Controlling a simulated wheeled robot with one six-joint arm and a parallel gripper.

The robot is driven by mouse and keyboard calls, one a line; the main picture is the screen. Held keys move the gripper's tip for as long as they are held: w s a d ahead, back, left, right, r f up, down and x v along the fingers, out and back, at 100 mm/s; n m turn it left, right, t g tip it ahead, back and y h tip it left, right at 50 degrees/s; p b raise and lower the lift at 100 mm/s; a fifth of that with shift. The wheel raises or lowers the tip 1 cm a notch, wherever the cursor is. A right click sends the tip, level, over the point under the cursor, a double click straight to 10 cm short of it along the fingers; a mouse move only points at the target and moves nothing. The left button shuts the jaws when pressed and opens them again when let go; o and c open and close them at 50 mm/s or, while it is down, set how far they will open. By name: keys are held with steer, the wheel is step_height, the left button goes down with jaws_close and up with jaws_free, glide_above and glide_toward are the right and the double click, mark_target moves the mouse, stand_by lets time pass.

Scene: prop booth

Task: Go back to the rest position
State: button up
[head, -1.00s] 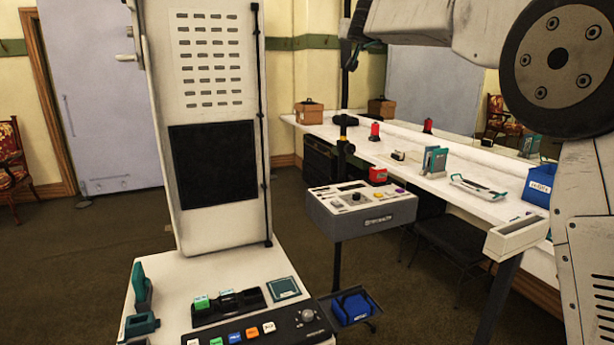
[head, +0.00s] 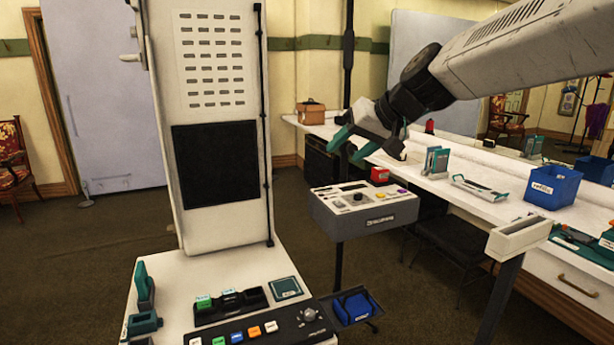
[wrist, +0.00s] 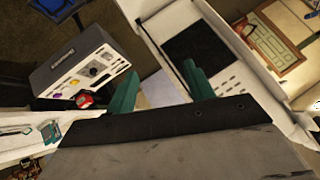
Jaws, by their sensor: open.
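My gripper (head: 352,150) is in the upper middle of the head view, at the end of my arm reaching in from the upper right. Its two teal fingers are apart with nothing between them. It hangs in the air above the grey control box (head: 365,208), near the edge of the long white counter. In the wrist view my gripper (wrist: 163,88) shows both teal fingers spread. The control box (wrist: 85,65) lies to their left there, and the white panel with a black square (wrist: 195,47) lies beyond and to the right.
A white console (head: 175,290) with coloured buttons and a tall panel stands in front. A blue bin (head: 352,306) sits low beside it. Open floor (head: 85,265) lies at left.

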steer(key=s+d+f+m+g+h, duration=0.1)
steer(key=s+d+f, duration=0.4)
steer(key=s, duration=0.6)
steer(key=s+d+f+g+h, duration=0.2)
steer(key=s+d+f, duration=0.3)
steer(key=s, duration=0.7)
steer(key=s+d+f+m+g+h, duration=0.1)
steer(key=s+d+f+g+h, duration=0.1)
steer(key=s+d, duration=0.5)
steer(key=shift+s+d+f+m+h, duration=0.35)
steer(key=shift+s+f+h, duration=0.8)
steer(key=shift+s, duration=1.4)
steer(key=shift+f+y, duration=0.25)
